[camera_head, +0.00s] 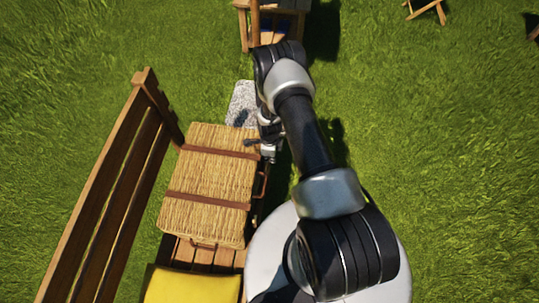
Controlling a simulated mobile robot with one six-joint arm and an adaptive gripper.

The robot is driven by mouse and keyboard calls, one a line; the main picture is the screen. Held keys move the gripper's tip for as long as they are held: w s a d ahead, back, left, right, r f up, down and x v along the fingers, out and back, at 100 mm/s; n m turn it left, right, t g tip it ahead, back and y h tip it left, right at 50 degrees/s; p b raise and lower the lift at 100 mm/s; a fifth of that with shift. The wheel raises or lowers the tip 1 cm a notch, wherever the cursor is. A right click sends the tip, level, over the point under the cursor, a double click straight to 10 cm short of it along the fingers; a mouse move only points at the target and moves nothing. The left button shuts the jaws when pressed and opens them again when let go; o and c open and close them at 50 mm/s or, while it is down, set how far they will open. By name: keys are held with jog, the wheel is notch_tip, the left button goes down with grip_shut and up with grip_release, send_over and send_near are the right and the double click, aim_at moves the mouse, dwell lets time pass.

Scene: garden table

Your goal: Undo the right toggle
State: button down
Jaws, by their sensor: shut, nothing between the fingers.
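A woven straw hamper (207,185) lies on a wooden bench, with its lid down. Two brown straps cross the lid: an upper strap (220,153) and a lower strap (210,201). They run over the hamper's right edge, and a brown handle (264,184) sticks out on that side between them. The toggles are too small or hidden to make out. My gripper (268,156) is shut and empty, pointing down beside the hamper's right edge at the end of the upper strap. I cannot tell whether it touches the strap.
The slatted bench back (115,190) rises left of the hamper. A yellow cushion (190,287) lies on the seat below it. A grey stone slab (242,103) is in the grass beyond. Wooden furniture (272,20) stands at the top. Open grass lies to the right.

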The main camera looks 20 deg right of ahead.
jog(key=shift+w+d+f+g+y+b, duration=0.1)
jog(key=shift+w+f+g+y+b, duration=0.2)
jog(key=shift+b, duration=0.45)
jog(key=shift+s+d+r+g+y+b, duration=0.1)
jog(key=shift+g+b, duration=0.3)
jog(key=shift+b, duration=0.3)
jog(key=shift+w+d+f+b, duration=0.25)
jog(key=shift+w+f+b, duration=0.4)
jog(key=shift+b, duration=0.6)
jog(key=shift+s, duration=0.1)
jog(key=shift+r+p, duration=0.45)
jog(key=shift+r, duration=0.3)
notch_tip(320, 180, up, 12)
jog(key=w+d, duration=0.1)
jog(key=shift+w, duration=0.15)
jog(key=shift+f, duration=0.1)
dwell(0.3)
